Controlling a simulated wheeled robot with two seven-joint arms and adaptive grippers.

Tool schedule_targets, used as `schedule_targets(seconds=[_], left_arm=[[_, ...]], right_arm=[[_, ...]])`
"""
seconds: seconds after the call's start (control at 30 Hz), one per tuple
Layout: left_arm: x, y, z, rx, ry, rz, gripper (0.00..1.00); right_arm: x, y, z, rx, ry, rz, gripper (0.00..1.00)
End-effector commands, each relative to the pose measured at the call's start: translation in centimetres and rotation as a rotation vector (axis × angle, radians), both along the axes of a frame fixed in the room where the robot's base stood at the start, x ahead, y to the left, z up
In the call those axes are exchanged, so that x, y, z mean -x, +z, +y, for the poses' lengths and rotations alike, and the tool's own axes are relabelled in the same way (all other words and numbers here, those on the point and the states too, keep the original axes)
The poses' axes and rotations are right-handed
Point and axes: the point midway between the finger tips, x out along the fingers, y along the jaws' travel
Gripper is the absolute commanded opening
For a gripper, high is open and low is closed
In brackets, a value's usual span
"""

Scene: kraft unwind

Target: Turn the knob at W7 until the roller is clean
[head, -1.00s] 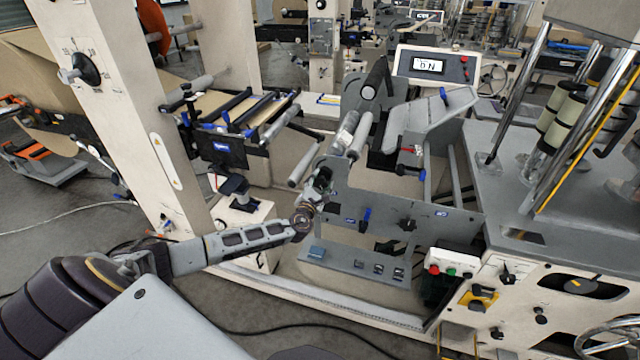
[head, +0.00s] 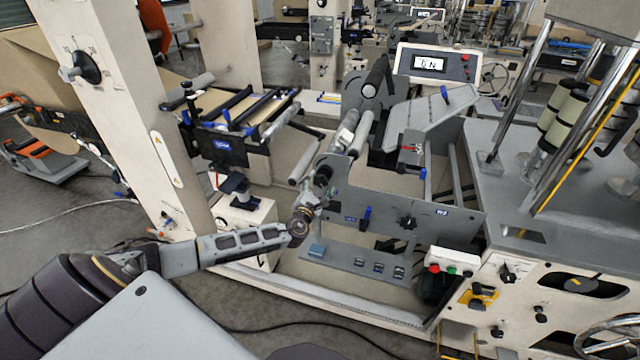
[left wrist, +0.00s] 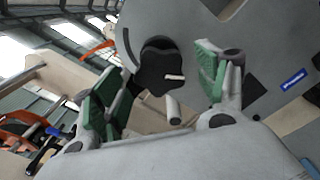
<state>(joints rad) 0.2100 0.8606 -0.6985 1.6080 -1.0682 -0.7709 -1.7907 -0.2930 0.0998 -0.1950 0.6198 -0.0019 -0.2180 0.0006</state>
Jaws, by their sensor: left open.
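In the left wrist view a black lobed knob (left wrist: 158,66) with a white mark sits on a grey plate (left wrist: 190,25). My left gripper (left wrist: 155,82) is open, its green pads on either side of the knob with gaps showing. In the head view my left gripper (head: 322,182) is at the upper left end of the grey side plate (head: 385,197); it hides this knob there. A shiny roller (head: 346,132) lies just above it; I cannot tell how clean it is. My right gripper is not in view.
Another black knob (head: 408,222) and a blue lever (head: 366,217) are on the same plate. A grey shelf (head: 340,262) juts out below. A box with red and green buttons (head: 452,262) stands to the right. A cream post (head: 125,110) rises on the left.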

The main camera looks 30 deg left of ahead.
Motion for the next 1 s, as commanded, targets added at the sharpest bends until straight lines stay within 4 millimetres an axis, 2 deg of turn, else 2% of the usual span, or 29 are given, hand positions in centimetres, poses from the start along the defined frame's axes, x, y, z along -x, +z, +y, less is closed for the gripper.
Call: schedule_targets(seconds=[0.53,1.0], left_arm=[[3.8,-0.1,-0.9,-0.001,0.0,0.002,0.73],[4.2,0.0,-1.0,0.0,0.001,0.001,0.73]], right_arm=[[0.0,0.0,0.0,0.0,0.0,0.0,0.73],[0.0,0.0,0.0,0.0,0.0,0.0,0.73]])
